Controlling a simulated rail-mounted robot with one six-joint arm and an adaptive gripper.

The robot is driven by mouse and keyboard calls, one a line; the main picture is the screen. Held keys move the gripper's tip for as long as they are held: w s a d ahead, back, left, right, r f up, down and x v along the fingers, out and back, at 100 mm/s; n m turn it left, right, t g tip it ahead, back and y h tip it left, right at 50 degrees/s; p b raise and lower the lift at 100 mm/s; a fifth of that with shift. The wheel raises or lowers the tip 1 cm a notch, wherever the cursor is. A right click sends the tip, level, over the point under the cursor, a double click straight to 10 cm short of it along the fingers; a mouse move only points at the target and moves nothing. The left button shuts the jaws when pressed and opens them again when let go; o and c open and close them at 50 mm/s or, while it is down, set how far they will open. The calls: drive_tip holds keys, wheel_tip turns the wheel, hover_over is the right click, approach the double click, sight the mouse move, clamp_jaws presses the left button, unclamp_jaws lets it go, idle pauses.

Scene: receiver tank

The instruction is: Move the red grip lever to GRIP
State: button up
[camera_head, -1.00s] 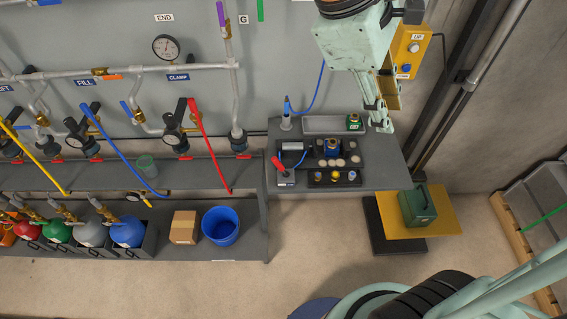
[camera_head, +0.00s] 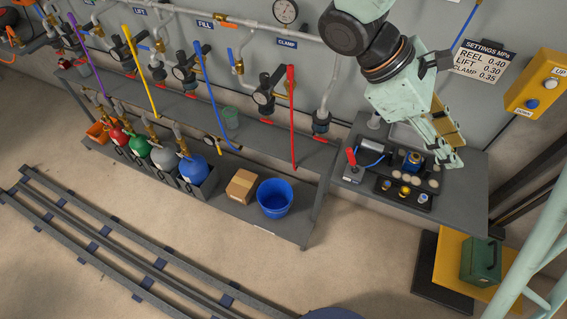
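A small red lever (camera_head: 351,157) stands upright on a grey base at the left end of the bench (camera_head: 462,185). Any lettering on its base is too small to read, so I cannot tell which position it is in. My gripper (camera_head: 452,158) hangs over the right part of the bench, right of the lever and apart from it. It is seen from the side, with a tan-yellow part along its fingers. I cannot tell whether the fingers are open or shut.
A black tray (camera_head: 411,203) with small fittings sits right of the lever. A long red valve handle (camera_head: 292,115) hangs left of the bench. A yellow button box (camera_head: 537,85) is at the right. A blue bucket (camera_head: 275,198) stands on the lower shelf.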

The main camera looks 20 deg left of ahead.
drive_tip(key=w+a+f+n+t+h+b, duration=0.3)
drive_tip(key=a+f+n+t, duration=0.45)
drive_tip(key=a+f, duration=0.6)
drive_tip(key=n+t+y, duration=0.2)
drive_tip(key=n+t, duration=0.5)
drive_tip(key=n, duration=0.3)
approach(350, 154)
drive_tip(key=shift+s+a+f+m+b, duration=0.2)
drive_tip(key=shift+s+a+f, duration=0.15)
drive_tip(key=shift+s+a, duration=0.2)
drive_tip(key=shift+s+a+f+m+b, duration=0.1)
drive_tip(key=shift+s+a+f+b, duration=0.1)
drive_tip(key=shift+s+a+f, duration=0.25)
drive_tip(key=shift+w+r, duration=0.1)
drive_tip(key=shift+w, duration=0.05)
drive_tip(key=shift+b+x, duration=0.8)
drive_tip(key=shift+x, duration=5.85)
drive_tip(key=shift+d+r, duration=0.1)
drive_tip(key=shift+r, duration=0.05)
drive_tip(key=shift+c, duration=0.5)
clamp_jaws()
